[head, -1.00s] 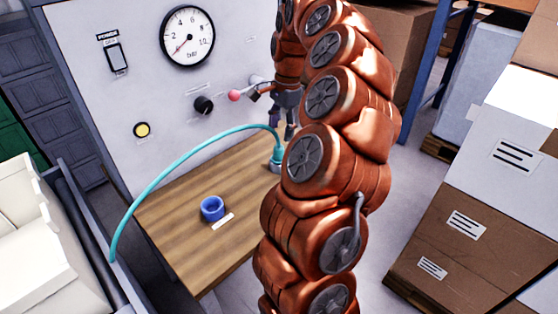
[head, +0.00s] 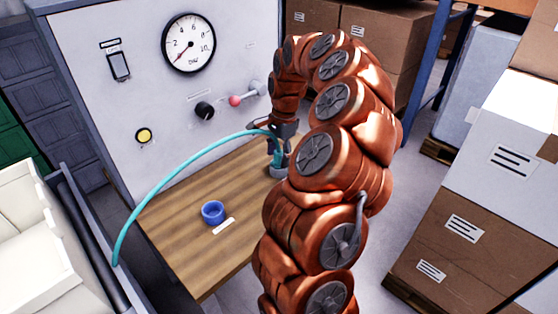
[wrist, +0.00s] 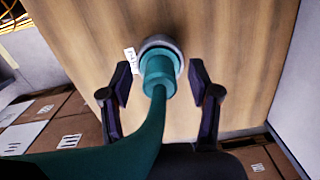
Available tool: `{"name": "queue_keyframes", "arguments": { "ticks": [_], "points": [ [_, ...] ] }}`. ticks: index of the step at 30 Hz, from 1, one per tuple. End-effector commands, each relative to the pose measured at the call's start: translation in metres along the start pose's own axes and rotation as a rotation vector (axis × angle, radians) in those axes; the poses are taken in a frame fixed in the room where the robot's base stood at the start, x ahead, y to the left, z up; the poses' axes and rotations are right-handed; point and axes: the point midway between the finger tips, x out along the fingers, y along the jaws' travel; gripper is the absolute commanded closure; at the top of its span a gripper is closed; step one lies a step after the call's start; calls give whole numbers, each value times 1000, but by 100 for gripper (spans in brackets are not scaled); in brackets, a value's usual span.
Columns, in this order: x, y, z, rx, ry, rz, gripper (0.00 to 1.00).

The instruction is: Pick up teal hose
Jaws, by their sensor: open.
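The teal hose (head: 180,172) arcs from the left edge of the table up and over to its end at the back right of the wooden table. Its thick end fitting (wrist: 159,75) sits in a grey round holder (wrist: 160,43) on the table, and the holder also shows in the head view (head: 278,170). My gripper (wrist: 161,86) is open, with one finger on each side of the fitting and a gap visible on both sides. In the head view my gripper (head: 275,152) is low over the hose end and partly hides it.
A blue ring-shaped holder (head: 212,212) stands on the table (head: 185,235) beside a small white label. The panel behind carries a gauge (head: 188,43), a red-knobbed lever (head: 235,100), a black knob (head: 204,110) and a yellow button (head: 144,135). Cardboard boxes (head: 445,235) stand at the right.

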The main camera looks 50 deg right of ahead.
Motion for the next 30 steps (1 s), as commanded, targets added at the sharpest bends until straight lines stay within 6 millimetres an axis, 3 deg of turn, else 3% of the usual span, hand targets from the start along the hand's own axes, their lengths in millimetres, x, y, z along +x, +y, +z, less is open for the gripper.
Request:
{"name": "queue_keyframes", "arguments": {
  "ticks": [3, 21, 30],
  "points": [
    [0, 0, 0, 1, 0, 0, 38],
    [-1, 0, 0, 1, 0, 0, 100],
    [-2, 0, 0, 1, 0, -1, 100]
  ]
}}
